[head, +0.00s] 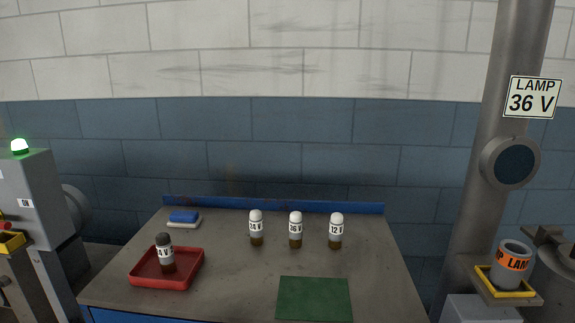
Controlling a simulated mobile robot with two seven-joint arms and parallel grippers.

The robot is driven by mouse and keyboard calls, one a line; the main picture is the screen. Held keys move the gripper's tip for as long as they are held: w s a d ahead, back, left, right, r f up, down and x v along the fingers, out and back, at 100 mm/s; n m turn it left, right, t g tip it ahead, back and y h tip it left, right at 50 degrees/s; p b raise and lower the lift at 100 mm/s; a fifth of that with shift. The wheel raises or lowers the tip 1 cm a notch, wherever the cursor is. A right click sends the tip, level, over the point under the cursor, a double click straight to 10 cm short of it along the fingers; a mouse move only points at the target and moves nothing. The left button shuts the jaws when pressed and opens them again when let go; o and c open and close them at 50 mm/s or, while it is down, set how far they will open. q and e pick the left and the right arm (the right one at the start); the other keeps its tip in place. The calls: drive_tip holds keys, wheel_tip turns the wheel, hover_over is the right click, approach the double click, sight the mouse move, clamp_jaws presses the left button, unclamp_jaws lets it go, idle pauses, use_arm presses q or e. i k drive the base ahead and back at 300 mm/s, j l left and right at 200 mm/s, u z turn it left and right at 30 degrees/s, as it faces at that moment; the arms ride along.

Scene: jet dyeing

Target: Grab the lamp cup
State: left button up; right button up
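The lamp cup (511,265) is a grey open-topped cup with an orange band reading "LAMP". It stands upright in a yellow-rimmed holder (483,276) on a bracket at the far right, beside the metal column. The band's text is partly turned out of sight. Neither of my grippers shows in the head view.
A metal column (476,190) with a "LAMP 36 V" sign (533,97) and a round dark glass (515,164) rises at right.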

sight(513, 258)
drive_tip(key=z, duration=1.3)
drive_tip(key=i+l+u, duration=0.15)
drive_tip(key=l, duration=0.35)
drive_tip(key=i+l+u, duration=0.15)
drive_tip(key=l, duration=0.35)
drive_tip(key=i+l+u, duration=0.1)
drive_tip(key=l, duration=0.4)
drive_tip(key=i+l+u, duration=0.15)
drive_tip(key=l, duration=0.35)
drive_tip(key=k, duration=0.05)
